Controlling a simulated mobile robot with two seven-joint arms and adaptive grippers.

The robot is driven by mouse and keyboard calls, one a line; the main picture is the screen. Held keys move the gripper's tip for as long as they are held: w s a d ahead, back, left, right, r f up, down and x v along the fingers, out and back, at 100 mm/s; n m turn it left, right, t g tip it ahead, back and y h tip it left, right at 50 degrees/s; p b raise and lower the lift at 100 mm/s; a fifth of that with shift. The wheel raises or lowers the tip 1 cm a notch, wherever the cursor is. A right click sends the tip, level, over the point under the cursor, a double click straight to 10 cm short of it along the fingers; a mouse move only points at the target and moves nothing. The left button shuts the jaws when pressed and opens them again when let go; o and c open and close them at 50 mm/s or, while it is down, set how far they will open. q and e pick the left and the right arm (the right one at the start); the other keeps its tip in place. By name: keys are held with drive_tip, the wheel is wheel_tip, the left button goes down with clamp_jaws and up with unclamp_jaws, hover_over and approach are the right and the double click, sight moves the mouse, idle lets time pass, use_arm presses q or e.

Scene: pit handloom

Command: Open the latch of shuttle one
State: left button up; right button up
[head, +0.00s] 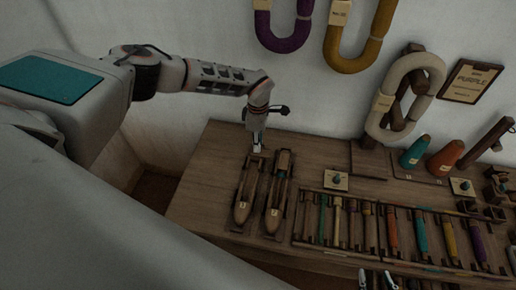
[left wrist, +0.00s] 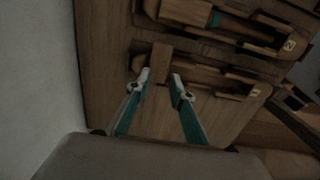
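Two long wooden shuttles lie side by side at the left of the table. The left shuttle (head: 246,192) has a small pale tag near its front end; the right shuttle (head: 278,190) lies beside it. My left gripper (head: 257,148) points down at the far end of the left shuttle. In the left wrist view my left gripper (left wrist: 160,78) is open, its fingertips on either side of a small wooden piece (left wrist: 161,60) at the nearer shuttle's end (left wrist: 205,76). I cannot tell whether they touch it. Two separated tips of my right gripper (head: 377,275) show at the bottom edge.
A rack (head: 345,250) of coloured bobbins fills the table's front right. Teal (head: 414,152) and orange (head: 445,157) cones and a pale yarn hank (head: 383,110) stand behind. The table (head: 205,180) is bare left of the shuttles.

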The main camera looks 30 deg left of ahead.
use_arm(q)
drive_tip(key=shift+r, duration=1.55)
drive_tip(key=shift+s, duration=0.1)
